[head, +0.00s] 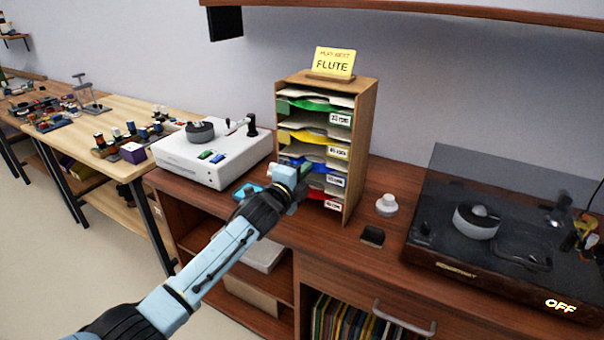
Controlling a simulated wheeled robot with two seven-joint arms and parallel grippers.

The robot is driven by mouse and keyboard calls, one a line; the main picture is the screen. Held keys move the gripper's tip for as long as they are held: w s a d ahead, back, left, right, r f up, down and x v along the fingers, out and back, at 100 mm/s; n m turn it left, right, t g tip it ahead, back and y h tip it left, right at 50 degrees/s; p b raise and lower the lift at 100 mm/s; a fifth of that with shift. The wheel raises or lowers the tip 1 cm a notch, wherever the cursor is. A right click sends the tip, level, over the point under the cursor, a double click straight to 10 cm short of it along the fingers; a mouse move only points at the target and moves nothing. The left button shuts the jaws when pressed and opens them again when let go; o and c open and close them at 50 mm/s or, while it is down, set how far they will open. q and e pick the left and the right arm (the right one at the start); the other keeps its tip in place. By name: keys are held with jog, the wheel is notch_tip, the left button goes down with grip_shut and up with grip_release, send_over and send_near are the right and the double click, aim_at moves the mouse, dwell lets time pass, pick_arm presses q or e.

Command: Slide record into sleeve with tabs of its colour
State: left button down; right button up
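A wooden rack (361,131) stands on the brown cabinet. Its shelves hold pale sleeves with coloured tabs: a green tab (318,104) at the top, a yellow tab (310,137) below it, a blue tab (322,168) lower, and a red tab (317,195) at the bottom. Small white labels sit at their right. My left gripper (291,172) is in front of the rack's lower left side and covers part of the lower shelves. I cannot tell whether it touches a sleeve, or whether its fingers are apart. I cannot make out a loose record. My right gripper is not in view.
A yellow card reading "FLUTE" (334,63) stands on the rack. A white record player (212,158) is at left, a dark one (490,225) marked "OFF" at right. A white knob (387,204) stands between rack and dark player. A shelf (450,12) overhangs above.

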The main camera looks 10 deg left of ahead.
pick_arm(q)
jog(key=c, duration=2.1)
grip_release()
jog(key=shift+f, duration=0.2)
jog(key=o, duration=0.5)
jog(key=shift+c, duration=0.8)
jog(key=shift+s, duration=0.1)
jog(key=p+v, duration=0.5)
jog(key=v, duration=0.1)
jog(key=shift+s+r+p, duration=0.15)
jog(key=shift+s+p, duration=0.2)
jog(key=shift+p, duration=0.05)
